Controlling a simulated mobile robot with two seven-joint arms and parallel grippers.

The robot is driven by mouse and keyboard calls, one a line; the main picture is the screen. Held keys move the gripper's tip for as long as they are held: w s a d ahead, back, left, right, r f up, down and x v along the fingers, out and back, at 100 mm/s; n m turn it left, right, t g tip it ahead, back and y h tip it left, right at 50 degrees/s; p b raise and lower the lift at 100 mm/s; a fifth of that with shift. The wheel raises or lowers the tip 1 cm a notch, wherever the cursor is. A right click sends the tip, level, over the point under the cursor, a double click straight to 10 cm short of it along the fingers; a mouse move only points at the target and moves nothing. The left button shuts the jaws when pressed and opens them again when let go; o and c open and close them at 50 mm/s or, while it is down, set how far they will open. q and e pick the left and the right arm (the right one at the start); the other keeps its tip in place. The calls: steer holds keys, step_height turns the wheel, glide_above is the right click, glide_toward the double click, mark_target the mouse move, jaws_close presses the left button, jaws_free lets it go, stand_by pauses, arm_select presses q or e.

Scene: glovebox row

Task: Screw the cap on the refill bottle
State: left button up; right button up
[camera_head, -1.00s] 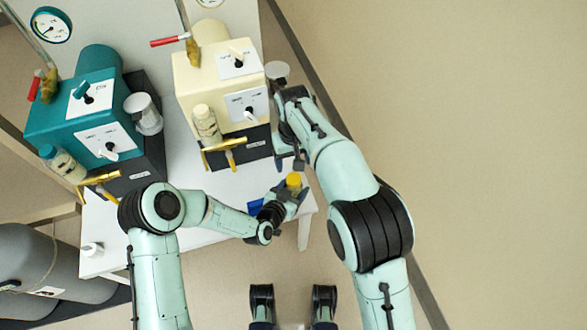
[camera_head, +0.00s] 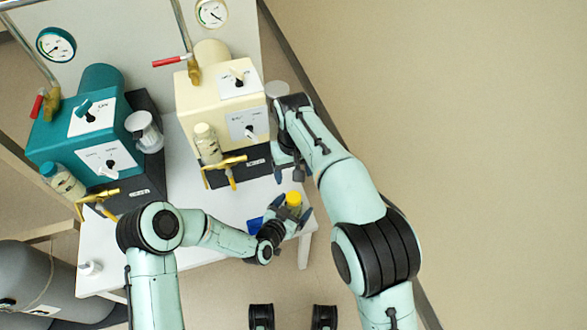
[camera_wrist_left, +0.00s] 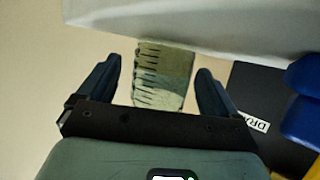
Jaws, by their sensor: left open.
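A small bottle (camera_head: 293,210) with a yellow cap (camera_head: 294,198) on top stands near the front right of the white table. I cannot tell how tightly the cap sits. My left gripper (camera_head: 294,208) is open, with its fingers on either side of the bottle. In the left wrist view, a translucent body with dark marks, apparently this bottle (camera_wrist_left: 163,75), shows between the open fingers (camera_wrist_left: 165,88), with gaps on both sides. My right gripper (camera_head: 289,168) is just behind and above the yellow cap, apart from it. Its fingertips are too small to read.
A blue object (camera_head: 255,225) lies left of the bottle. The cream box (camera_head: 215,95) and teal box (camera_head: 62,130) stand behind, with capped bottles and brass brackets in front. A small white item (camera_head: 90,268) is at the table's front left. Bare table (camera_head: 215,200) lies between.

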arm_select(q)
steer(key=p+v, duration=0.1)
steer(key=v, duration=1.2)
steer(key=shift+p, duration=0.4)
steer(key=shift+s+r, duration=0.1)
steer(key=shift+s, duration=0.05)
